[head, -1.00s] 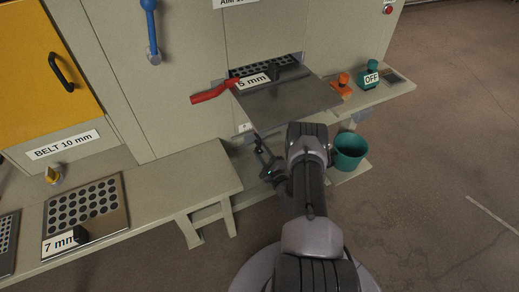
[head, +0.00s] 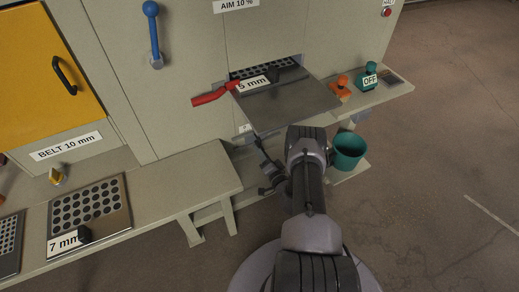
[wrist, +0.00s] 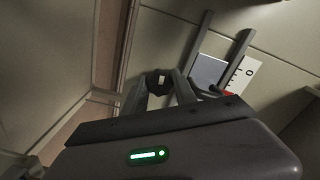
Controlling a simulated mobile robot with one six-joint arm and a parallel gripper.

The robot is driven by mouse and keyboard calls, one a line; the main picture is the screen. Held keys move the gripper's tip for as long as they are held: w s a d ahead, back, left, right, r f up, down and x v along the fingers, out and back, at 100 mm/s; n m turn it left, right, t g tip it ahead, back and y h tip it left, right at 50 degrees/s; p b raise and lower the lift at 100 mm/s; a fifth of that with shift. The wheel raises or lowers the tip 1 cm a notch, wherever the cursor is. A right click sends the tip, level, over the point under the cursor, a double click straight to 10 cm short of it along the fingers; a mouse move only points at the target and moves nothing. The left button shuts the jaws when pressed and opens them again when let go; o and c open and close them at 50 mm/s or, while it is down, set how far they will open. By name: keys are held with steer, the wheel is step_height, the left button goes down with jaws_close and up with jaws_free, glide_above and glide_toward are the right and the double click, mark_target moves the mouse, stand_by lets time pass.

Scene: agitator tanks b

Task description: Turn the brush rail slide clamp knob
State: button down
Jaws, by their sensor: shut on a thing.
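In the wrist view, a small dark knob (wrist: 160,79) with a pale mark on its face sits between the fingers of my gripper (wrist: 162,86). The fingers are shut on it. Beside it are a grey block (wrist: 207,71) between two dark bars and a white scale plate (wrist: 237,75) with a bit of red. In the head view, my gripper (head: 258,140) reaches the machine's front below the sticking-out tray. The knob is too small or hidden to make out there. A small white label (head: 245,128) shows just above.
The metal tray (head: 290,100) marked 5 mm juts out above my gripper, with a red handle (head: 212,95) to its left. A bench (head: 190,175) lies to the left below. A green bucket (head: 348,150) stands to the right of my arm. Open floor lies to the right.

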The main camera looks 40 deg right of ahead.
steer(key=shift+r+n+p, duration=0.2)
steer(key=shift+n+p, duration=0.8)
steer(key=shift+n, duration=0.2)
steer(key=shift+p, duration=0.75)
steer(key=p, duration=0.3)
steer(key=shift+n, duration=0.4)
steer(key=c, duration=0.8)
jaws_free()
steer(key=shift+w+d+f, duration=0.15)
steer(key=shift+w+f, duration=0.05)
steer(key=shift+f, duration=0.15)
steer(key=shift+c, duration=0.2)
steer(key=shift+o, duration=0.8)
steer(key=shift+s, duration=0.1)
